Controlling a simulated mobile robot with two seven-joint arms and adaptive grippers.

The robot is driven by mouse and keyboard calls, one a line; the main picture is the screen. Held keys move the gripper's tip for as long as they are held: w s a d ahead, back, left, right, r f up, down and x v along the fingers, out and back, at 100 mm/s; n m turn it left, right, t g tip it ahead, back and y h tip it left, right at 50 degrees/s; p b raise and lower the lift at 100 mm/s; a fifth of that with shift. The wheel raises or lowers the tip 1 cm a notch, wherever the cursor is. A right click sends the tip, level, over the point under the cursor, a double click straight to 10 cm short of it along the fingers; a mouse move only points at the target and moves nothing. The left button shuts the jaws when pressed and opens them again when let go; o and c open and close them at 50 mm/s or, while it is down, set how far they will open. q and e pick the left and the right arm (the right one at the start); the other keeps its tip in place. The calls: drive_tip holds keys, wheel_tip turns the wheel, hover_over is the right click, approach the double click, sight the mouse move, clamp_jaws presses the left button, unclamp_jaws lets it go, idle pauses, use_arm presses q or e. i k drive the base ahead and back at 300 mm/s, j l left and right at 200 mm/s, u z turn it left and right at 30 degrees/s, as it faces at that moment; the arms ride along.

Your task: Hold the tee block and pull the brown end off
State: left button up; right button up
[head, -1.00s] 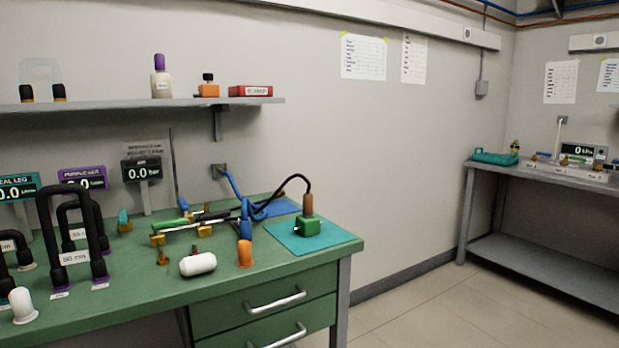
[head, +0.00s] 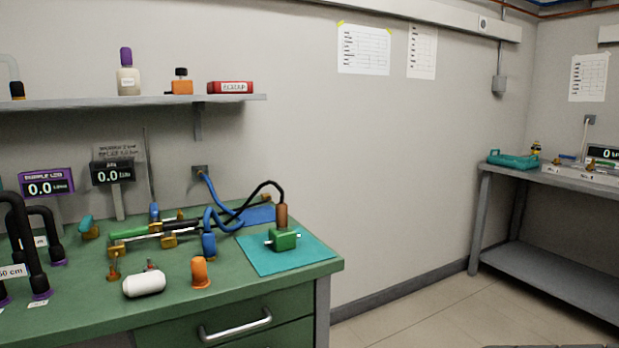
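The green tee block (head: 285,240) sits on a teal mat (head: 262,262) near the right end of the green bench. The brown end (head: 281,215) of a black hose (head: 256,187) stands upright on top of the block, touching it. Small pale metal ports stick out from the sides of the block. The black hose arcs from the brown end to the left and down behind the blue hose. Neither of my grippers shows in the head view.
The bench (head: 90,321) also carries a white cylinder (head: 144,284), an orange cap (head: 200,272), a blue hose (head: 208,243) and brass clamps. Black looped tubes stand at the left. A shelf (head: 120,103) hangs above. Open floor lies right of the bench.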

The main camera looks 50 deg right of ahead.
sight(281, 209)
drive_tip(key=l, duration=0.45)
drive_tip(key=k+l+u, duration=0.15)
drive_tip(key=l, duration=0.75)
drive_tip(key=k+l+u, duration=0.15)
drive_tip(key=l, duration=0.3)
drive_tip(key=k+l, duration=0.1)
drive_tip(key=l, duration=0.35)
drive_tip(key=k+l, duration=0.1)
drive_tip(key=l, duration=0.3)
drive_tip(key=k+l, duration=0.1)
drive_tip(key=l, duration=0.35)
drive_tip(key=k+l, duration=0.1)
drive_tip(key=l, duration=0.3)
drive_tip(key=k+l+u, duration=0.1)
drive_tip(key=l, duration=0.35)
drive_tip(key=k+l, duration=0.1)
drive_tip(key=l, duration=0.3)
drive_tip(key=i+j, duration=0.4)
drive_tip(key=j, duration=0.2)
